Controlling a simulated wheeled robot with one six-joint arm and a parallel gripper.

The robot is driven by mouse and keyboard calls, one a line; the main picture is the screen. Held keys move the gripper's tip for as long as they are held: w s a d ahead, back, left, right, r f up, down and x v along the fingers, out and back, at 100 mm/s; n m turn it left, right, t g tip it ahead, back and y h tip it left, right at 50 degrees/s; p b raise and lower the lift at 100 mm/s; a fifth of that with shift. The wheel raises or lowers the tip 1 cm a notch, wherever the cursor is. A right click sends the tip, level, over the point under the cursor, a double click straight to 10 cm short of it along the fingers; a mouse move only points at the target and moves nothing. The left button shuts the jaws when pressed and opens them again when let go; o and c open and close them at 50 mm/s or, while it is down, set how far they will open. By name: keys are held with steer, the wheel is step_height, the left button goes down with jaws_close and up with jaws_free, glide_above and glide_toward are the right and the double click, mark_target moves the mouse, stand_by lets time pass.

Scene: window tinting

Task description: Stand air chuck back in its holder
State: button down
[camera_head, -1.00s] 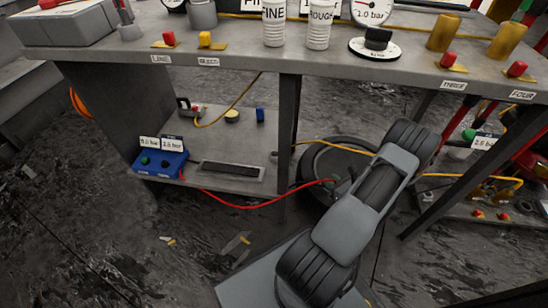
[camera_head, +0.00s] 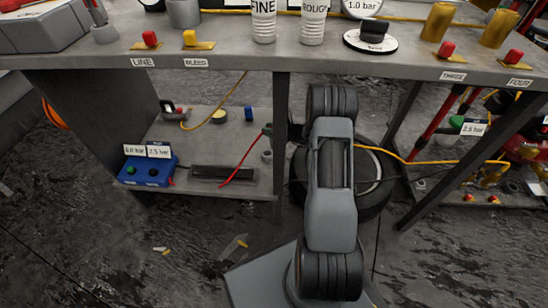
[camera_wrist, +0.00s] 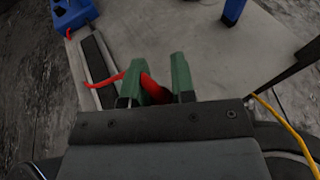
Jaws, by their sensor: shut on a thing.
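My gripper (camera_wrist: 160,78) shows two green fingers in the wrist view, closed on the red air chuck (camera_wrist: 155,90) with its red hose trailing to the left. In the head view the gripper (camera_head: 268,131) is mostly hidden behind my arm and the table leg. It is above the right end of the lower shelf, and the red hose (camera_head: 241,165) hangs down from it to the shelf. The chuck's tip is hidden.
A blue box (camera_head: 150,170) with two pressure labels sits at the shelf's left, beside a dark flat tray (camera_head: 222,173). A table leg (camera_head: 281,150) rises close to the gripper. A yellow hose (camera_head: 420,160) runs right.

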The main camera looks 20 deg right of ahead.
steer(key=shift+n+g+y, duration=0.3)
steer(key=shift+y, duration=0.1)
steer(key=shift+w+a+f+b, duration=0.3)
steer(key=shift+f+b, duration=0.5)
steer(key=shift+f, duration=0.6)
steer(key=shift+w+a+f+b, duration=0.15)
steer(key=shift+a+f+b, duration=0.2)
steer(key=shift+f+b, duration=0.75)
steer(key=shift+w+a+f+b, duration=0.25)
steer(key=shift+a+f+b, duration=0.15)
steer(key=shift+f, duration=1.3)
steer(key=shift+f, duration=0.1)
steer(key=c, duration=0.9)
jaws_free()
steer(key=shift+c, duration=0.2)
steer(key=shift+d+r, duration=0.15)
steer(key=shift+r, duration=0.05)
steer(key=p+v, duration=0.4)
steer(key=v, duration=0.7)
steer(key=shift+s+d, duration=0.15)
steer(key=shift+s, duration=0.25)
